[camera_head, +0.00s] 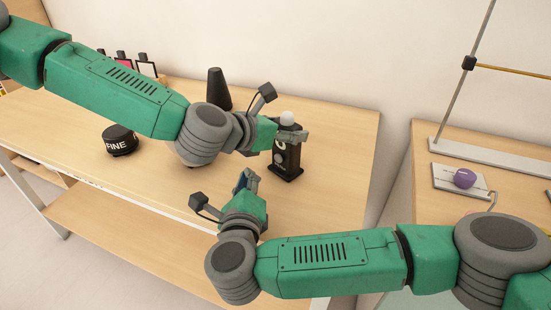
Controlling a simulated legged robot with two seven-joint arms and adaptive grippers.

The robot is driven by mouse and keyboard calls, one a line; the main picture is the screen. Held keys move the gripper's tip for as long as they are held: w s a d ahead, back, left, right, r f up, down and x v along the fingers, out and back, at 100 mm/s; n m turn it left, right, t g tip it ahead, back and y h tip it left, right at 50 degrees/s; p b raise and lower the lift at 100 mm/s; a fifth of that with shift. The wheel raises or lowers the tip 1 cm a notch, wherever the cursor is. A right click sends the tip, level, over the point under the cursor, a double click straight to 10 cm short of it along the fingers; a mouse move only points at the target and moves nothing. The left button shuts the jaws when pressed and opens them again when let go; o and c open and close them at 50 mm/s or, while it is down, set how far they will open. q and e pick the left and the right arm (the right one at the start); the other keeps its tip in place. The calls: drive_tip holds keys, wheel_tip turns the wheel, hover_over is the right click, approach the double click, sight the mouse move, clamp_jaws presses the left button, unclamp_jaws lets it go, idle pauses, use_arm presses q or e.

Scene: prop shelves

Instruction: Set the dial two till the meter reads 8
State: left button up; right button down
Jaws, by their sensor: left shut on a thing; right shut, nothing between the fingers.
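A black upright device (287,161) with a white ball on top stands near the table's right end. My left gripper (294,136) is shut on its upper part; the fingers hide which part they hold. A low black round knob marked "FINE" (120,141) sits on the table at the left, apart from both grippers. My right gripper (246,180) is shut and empty, in front and to the left of the black device. I cannot make out a meter reading or which dial is number two.
A black cone (217,88) stands at the back of the wooden table (345,125). Small framed cards (146,68) stand behind my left arm. A second table at the right holds a purple knob on a plate (465,178) and a metal stand (500,160). Bare tabletop lies right of the device.

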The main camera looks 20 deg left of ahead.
use_arm(q)
drive_tip(key=shift+f, duration=0.15)
drive_tip(key=o, duration=1.5)
